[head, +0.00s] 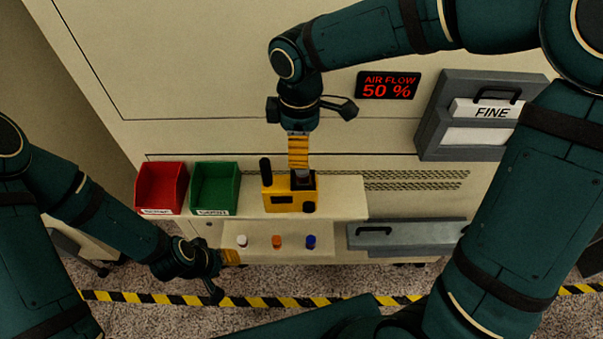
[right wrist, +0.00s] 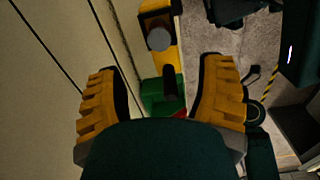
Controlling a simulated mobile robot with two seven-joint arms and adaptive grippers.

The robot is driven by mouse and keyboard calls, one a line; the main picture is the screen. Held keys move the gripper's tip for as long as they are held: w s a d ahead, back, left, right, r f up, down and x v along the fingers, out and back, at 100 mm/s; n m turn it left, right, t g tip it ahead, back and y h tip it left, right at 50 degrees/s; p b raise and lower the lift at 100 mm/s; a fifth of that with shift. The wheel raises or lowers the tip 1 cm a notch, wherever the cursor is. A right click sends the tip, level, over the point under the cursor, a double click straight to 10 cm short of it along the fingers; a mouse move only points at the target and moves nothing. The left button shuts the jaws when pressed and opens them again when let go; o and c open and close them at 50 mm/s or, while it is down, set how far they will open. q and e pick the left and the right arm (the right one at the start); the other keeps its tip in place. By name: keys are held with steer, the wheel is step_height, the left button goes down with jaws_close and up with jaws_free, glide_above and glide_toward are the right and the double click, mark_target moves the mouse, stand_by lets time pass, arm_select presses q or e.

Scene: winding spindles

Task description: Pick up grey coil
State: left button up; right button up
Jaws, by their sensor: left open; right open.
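A grey round piece, apparently the grey coil (head: 303,176), sits in the dark top of a yellow device (head: 284,197) on the upper shelf. The right wrist view shows it as a grey disc (right wrist: 158,39) on the device. My right gripper (head: 298,165) points down just above it, and its fingers partly hide it in the head view. In the right wrist view the gripper (right wrist: 160,68) is open, with nothing between its fingers. My left gripper (head: 236,257) is at the left end of the lower shelf, open and empty.
A red bin (head: 161,190) and a green bin (head: 214,190) stand left of the device. White (head: 242,241), orange (head: 277,242) and blue (head: 311,242) pieces stand on the lower shelf. The device's black upright handle (head: 265,170) is near my right gripper. A grey drawer (head: 405,238) is at right.

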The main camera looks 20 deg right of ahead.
mark_target(303, 171)
step_height(303, 171, down, 3)
steer(key=shift+f, duration=0.15)
steer(key=shift+s+d+f+b, duration=0.1)
steer(key=shift+f+b, duration=0.15)
steer(key=shift+f, duration=0.65)
steer(key=shift+w+d+f+b, duration=0.1)
steer(key=shift+f+b, duration=0.1)
steer(key=shift+f, duration=0.7)
steer(key=shift+s+d+f+b, duration=0.1)
steer(key=shift+f+b, duration=0.15)
steer(key=shift+f, duration=0.65)
jaws_close()
